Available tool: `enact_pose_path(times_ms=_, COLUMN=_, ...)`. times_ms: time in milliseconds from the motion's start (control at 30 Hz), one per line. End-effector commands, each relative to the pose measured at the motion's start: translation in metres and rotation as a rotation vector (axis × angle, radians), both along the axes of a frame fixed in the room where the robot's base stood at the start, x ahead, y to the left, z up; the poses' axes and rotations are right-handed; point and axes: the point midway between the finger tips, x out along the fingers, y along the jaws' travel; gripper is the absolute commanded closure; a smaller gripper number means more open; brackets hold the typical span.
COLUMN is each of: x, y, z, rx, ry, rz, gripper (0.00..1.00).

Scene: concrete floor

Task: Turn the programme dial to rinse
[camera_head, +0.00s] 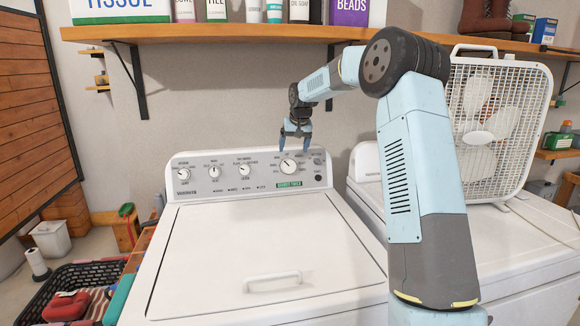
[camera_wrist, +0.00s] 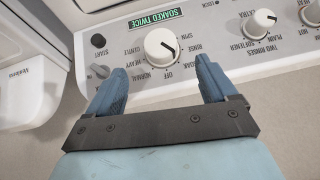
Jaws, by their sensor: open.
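The washer's large white programme dial (camera_head: 288,168) is on the right part of the grey control panel (camera_head: 213,181). In the wrist view the dial (camera_wrist: 161,47) shows upside down, with labels around it including off, normal, heavy, gently, rinse and soak. A dark pointer mark shows on its face; I cannot tell exactly which label it points to. My gripper (camera_head: 296,147) is open just above the dial. In the wrist view its two blue fingers (camera_wrist: 159,67) are spread to either side of the dial, with nothing held between them. Contact with the dial is not visible.
Smaller knobs (camera_head: 244,170) line the panel to the left. A start button (camera_head: 318,178) sits right of the dial. A wooden shelf (camera_head: 230,33) with boxes and bottles hangs above. A box fan (camera_head: 490,125) stands on the neighbouring machine at the right.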

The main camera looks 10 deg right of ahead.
Motion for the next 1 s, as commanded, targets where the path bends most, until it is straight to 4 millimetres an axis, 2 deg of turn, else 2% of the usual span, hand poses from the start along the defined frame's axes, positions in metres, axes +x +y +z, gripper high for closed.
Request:
enact_pose_path(times_ms=300, x=0.021, y=0.004, z=-0.053, rx=0.001, ry=0.002, rz=0.001, gripper=0.15)
enact_pose_path(times_ms=500, x=0.032, y=0.006, z=-0.078, rx=0.000, ry=0.001, rz=0.001, gripper=0.15)
enact_pose_path(times_ms=700, x=0.037, y=0.007, z=-0.089, rx=0.000, ry=0.000, rz=0.001, gripper=0.15)
enact_pose_path(times_ms=1000, x=0.038, y=0.007, z=-0.091, rx=-0.001, ry=0.000, rz=0.000, gripper=0.15)
